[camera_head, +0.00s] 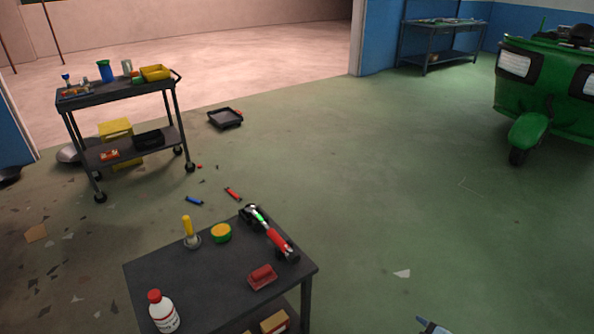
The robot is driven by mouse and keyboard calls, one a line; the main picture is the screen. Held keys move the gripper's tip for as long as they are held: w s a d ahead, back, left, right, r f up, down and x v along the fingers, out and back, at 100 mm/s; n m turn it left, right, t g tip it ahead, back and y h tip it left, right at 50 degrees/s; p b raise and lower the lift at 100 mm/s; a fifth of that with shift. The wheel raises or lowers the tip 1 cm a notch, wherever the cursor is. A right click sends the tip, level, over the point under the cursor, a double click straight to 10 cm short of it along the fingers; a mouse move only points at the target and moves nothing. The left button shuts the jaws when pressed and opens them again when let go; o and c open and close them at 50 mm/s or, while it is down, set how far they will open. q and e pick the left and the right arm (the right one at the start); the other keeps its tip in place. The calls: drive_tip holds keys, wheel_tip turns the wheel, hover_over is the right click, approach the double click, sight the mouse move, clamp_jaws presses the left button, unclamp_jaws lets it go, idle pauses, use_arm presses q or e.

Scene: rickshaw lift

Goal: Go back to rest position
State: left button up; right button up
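The task names no object. The green rickshaw (545,95) stands at the right on the floor, partly cut off by the picture's edge, with its front wheel on the ground.
A wheeled cart (120,92) stands at left. Scraps litter the left floor; the centre floor is mostly clear.

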drive_tip(key=s+a+r+m+g, duration=0.1)
drive_tip(key=s+r+m, duration=0.25)
drive_tip(key=s, duration=0.65)
drive_tip(key=s+a+r+m+g, duration=0.15)
drive_tip(key=s+r, duration=0.25)
drive_tip(key=s, duration=0.6)
drive_tip(key=w+a+r+m+t, duration=0.15)
drive_tip(key=a+m, duration=0.35)
drive_tip(key=a, duration=0.5)
use_arm(q)
wheel_tip(320, 180, up, 17)
drive_tip(key=s+a+p, duration=0.1)
drive_tip(key=p, duration=2.2)
drive_tip(key=shift+s+a+f, duration=0.15)
drive_tip(key=shift+a, duration=0.25)
use_arm(e)
wheel_tip(320, 180, up, 17)
drive_tip(key=d, duration=0.1)
drive_tip(key=shift+s+f+t, duration=0.2)
drive_tip(key=shift+s+t, duration=0.1)
